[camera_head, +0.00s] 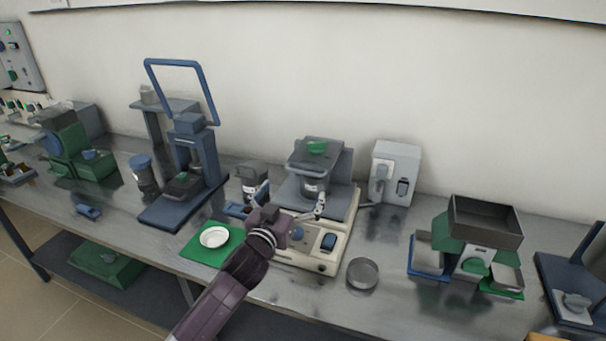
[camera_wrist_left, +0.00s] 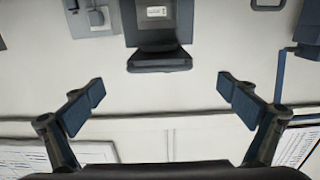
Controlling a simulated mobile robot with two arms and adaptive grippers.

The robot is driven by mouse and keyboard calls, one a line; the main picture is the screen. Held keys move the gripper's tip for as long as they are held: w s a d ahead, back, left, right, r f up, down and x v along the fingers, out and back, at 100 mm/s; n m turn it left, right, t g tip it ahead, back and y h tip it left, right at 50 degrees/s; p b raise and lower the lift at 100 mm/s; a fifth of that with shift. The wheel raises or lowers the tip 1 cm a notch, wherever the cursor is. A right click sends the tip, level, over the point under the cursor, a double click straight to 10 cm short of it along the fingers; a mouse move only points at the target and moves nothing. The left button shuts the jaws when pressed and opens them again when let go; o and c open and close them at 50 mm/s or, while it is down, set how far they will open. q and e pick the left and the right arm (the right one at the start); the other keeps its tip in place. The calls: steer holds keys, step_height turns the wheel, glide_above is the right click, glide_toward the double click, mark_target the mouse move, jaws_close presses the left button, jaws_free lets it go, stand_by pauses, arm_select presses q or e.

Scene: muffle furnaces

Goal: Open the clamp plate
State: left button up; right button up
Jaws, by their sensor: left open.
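The clamp plate appears to be the dark grey plate (camera_head: 315,158) with a green knob (camera_head: 317,147) on top of a machine with a cream base (camera_head: 310,245). It lies flat over a round container (camera_head: 314,186). My left gripper (camera_head: 291,203) is open and empty, in front of the container and lower in the picture than the plate. In the left wrist view the open fingers (camera_wrist_left: 162,102) are wide apart with only wall between them. A dark part (camera_wrist_left: 158,60) of a device shows beyond them; I cannot tell if it is the clamp plate. My right gripper is not in view.
A blue press (camera_head: 190,165) with a raised loop handle stands left. A white dish (camera_head: 214,237) lies on a green mat (camera_head: 196,252). A round sieve (camera_head: 362,273) sits right of the base. A grey box (camera_head: 396,172) stands behind right. Some bench right of the sieve is clear.

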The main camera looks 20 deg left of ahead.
mark_target(304, 173)
arm_select(q)
steer(key=shift+w+d+r+p, duration=0.15)
steer(key=shift+w+p, duration=0.15)
steer(key=shift+w, duration=1.75)
steer(key=shift+w+d+r+p, duration=0.1)
steer(key=shift+w+p, duration=0.2)
steer(key=shift+w, duration=1.75)
